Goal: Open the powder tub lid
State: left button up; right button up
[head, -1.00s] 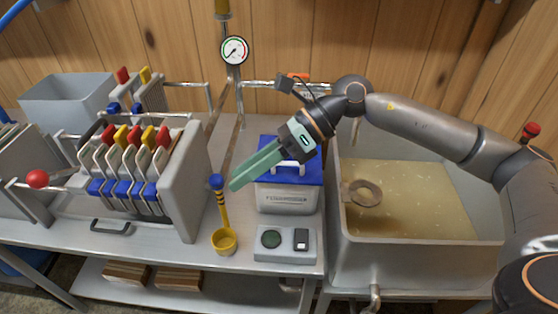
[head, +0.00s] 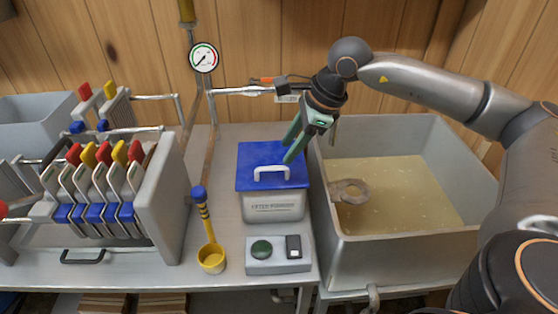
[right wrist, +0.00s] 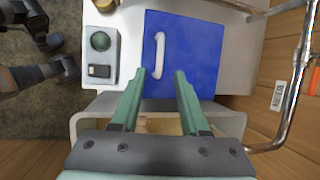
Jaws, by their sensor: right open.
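The powder tub (head: 273,207) is a light grey box with printed lettering, standing on the steel table. Its blue lid (head: 257,161) lies flat and closed on top, with a white handle (head: 271,171). In the right wrist view the blue lid (right wrist: 200,45) and white handle (right wrist: 158,55) lie just beyond the fingertips. My right gripper (head: 290,150) has green fingers, is open and empty, and hangs over the lid's right part, close to the handle but apart from it. It also shows in the right wrist view (right wrist: 159,73). My left gripper is not in view.
A control box (head: 278,255) with a green button stands in front of the tub. The liquid-filled basin (head: 400,240) is at right. A pipe with a gauge (head: 204,57) rises behind.

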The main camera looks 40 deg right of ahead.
aim_at(275, 167)
jog(key=x, duration=0.5)
jog(key=shift+w+a+f, duration=0.1)
jog(key=shift+w+f, duration=0.05)
jog(key=shift+f, duration=0.2)
jog(key=shift+c, duration=0.4)
grip_shut()
dwell(0.7)
